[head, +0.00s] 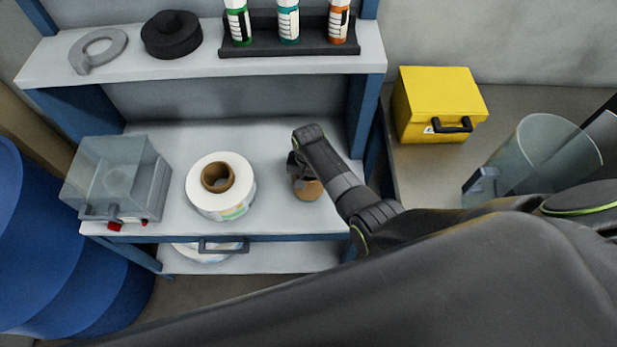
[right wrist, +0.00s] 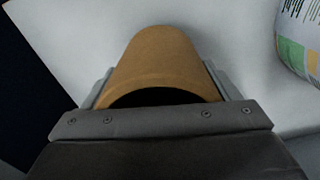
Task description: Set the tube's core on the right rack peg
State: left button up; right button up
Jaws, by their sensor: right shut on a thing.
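A brown cardboard core (head: 308,189) is in my right gripper (head: 298,168), over the right part of the middle shelf. In the right wrist view the core (right wrist: 160,65) sits between the two grey fingers (right wrist: 160,95), which are shut on it. Its dark open end faces the camera. I cannot tell whether the core touches the shelf. My left gripper is not in view. I can make out no rack peg in either view.
A white reel (head: 205,201) with a brown core lies left of my right gripper. A clear-lidded box (head: 110,180) stands farther left. The upper shelf (head: 215,62) holds a black reel (head: 171,35) and several bottles. A yellow case (head: 440,95) and clear cylinder (head: 545,155) are right.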

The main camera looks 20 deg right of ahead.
jog(key=shift+f, duration=0.45)
jog(key=o, duration=0.9)
jog(key=shift+r, duration=0.5)
notch_tip(320, 180, up, 16)
jog(key=shift+r, duration=0.2)
